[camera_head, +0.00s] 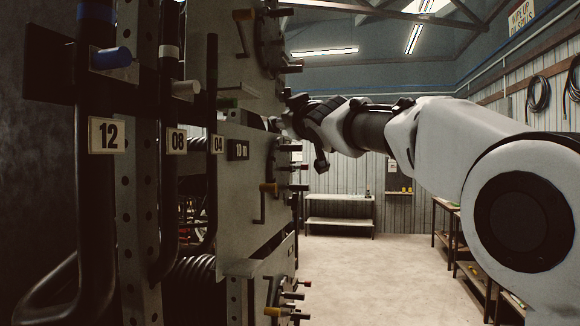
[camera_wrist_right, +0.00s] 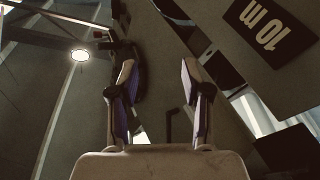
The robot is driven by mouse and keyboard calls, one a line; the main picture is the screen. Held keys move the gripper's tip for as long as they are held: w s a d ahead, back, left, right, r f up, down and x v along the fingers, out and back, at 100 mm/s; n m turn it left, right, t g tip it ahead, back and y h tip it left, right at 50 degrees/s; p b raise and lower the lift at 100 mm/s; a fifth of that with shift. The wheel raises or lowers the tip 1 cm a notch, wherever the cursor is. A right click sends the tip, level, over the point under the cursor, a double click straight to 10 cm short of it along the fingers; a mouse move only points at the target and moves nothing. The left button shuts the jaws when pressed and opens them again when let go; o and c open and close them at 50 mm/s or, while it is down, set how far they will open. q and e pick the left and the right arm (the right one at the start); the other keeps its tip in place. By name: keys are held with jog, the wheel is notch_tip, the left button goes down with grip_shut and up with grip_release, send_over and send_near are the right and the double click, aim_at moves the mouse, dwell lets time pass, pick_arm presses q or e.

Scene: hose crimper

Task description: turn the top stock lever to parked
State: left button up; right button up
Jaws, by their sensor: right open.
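My right gripper (camera_head: 287,122) reaches in from the right to the edge of the grey machine panel (camera_head: 240,195); its fingertips are partly hidden in the head view. In the right wrist view the right gripper (camera_wrist_right: 160,75) is open, with nothing held between its purple-lined fingers. I cannot tell which is the top stock lever. A thin dark bent rod (camera_wrist_right: 171,122) shows between the finger bases in the wrist view. My left gripper is not in view.
Dark upright bars with tags 12 (camera_head: 108,135), 08 (camera_head: 177,141) and 04 (camera_head: 217,145) stand at left. Several coloured knobs stick out along the panel's right edge. A "10 m" label (camera_wrist_right: 264,27) is at upper right in the wrist view. The floor (camera_head: 370,265) is clear.

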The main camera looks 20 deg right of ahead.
jog(key=w+d+f+m+g, duration=0.1)
jog(key=w+f+m+g, duration=0.1)
jog(key=f+m, duration=0.5)
notch_tip(320, 180, down, 3)
jog(key=shift+w+f+h+b, duration=0.1)
jog(key=shift+w+h+b, duration=0.3)
jog(key=shift+w, duration=0.3)
jog(key=shift+s+r, duration=0.2)
